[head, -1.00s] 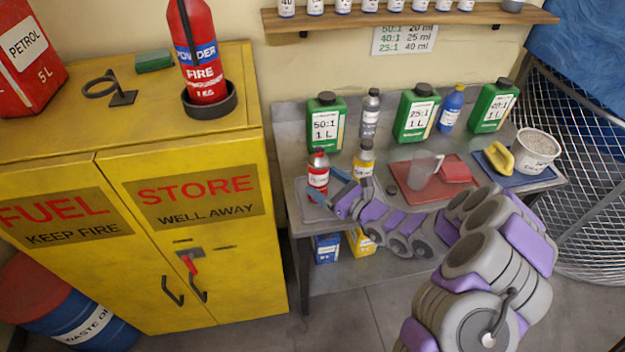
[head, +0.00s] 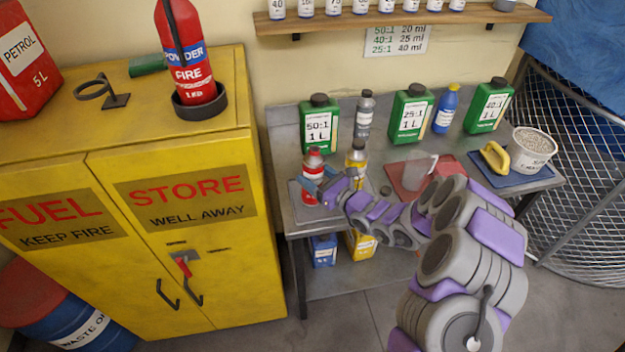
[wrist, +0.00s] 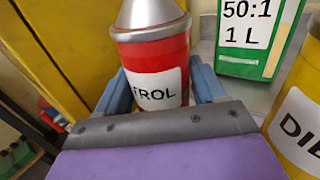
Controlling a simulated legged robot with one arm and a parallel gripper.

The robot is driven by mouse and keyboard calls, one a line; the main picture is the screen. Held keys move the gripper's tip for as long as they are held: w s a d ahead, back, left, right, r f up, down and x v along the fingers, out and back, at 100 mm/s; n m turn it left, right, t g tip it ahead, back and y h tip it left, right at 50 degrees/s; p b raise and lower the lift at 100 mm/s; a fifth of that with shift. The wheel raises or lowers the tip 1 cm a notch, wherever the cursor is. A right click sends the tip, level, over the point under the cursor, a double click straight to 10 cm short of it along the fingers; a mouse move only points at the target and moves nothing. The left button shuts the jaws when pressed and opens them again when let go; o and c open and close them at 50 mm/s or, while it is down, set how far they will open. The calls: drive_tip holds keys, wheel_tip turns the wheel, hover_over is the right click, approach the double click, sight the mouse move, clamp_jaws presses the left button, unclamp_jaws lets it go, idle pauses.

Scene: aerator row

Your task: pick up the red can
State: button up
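The red can (head: 312,166) has a silver cone top and a white label and stands upright on a grey mat at the left end of the metal bench. It also fills the middle of the wrist view (wrist: 152,62), with "TROL" readable on its label. My gripper (head: 319,179) is at the can, its blue fingers spread on either side of the can's body. In the wrist view my gripper (wrist: 160,88) is open around the can; I cannot tell whether either finger touches it. The can's lower part is hidden behind the gripper.
A yellow can (head: 355,158) stands close right of the red can. A green 50:1 bottle (head: 319,124) stands behind. The yellow fuel cabinet (head: 190,270) is left of the bench. A red tray (head: 402,180) with a clear jug lies to the right.

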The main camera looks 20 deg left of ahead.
sight(319, 172)
drive_tip(key=shift+a, duration=0.1)
drive_tip(key=shift+c, duration=1.4)
drive_tip(key=shift+s+a+f, duration=0.15)
drive_tip(key=shift+a+f, duration=0.1)
drive_tip(key=shift+a, duration=0.5)
drive_tip(key=c, duration=0.4)
drive_tip(key=shift+d+r, duration=0.1)
drive_tip(key=shift+d, duration=0.25)
drive_tip(key=shift+c, duration=0.3)
drive_tip(key=shift+a+r+p, duration=0.1)
drive_tip(key=shift+r+p, duration=0.55)
drive_tip(key=shift+r, duration=1.15)
drive_tip(key=shift+d, duration=0.35)
drive_tip(key=s+d+r+p, duration=0.1)
drive_tip(key=s+d+p, duration=0.1)
drive_tip(key=s+d, duration=0.8)
drive_tip(key=shift+d+r+p, duration=0.2)
drive_tip(key=shift+d+p, duration=0.1)
drive_tip(key=shift+d, duration=0.4)
drive_tip(key=shift+s, duration=0.1)
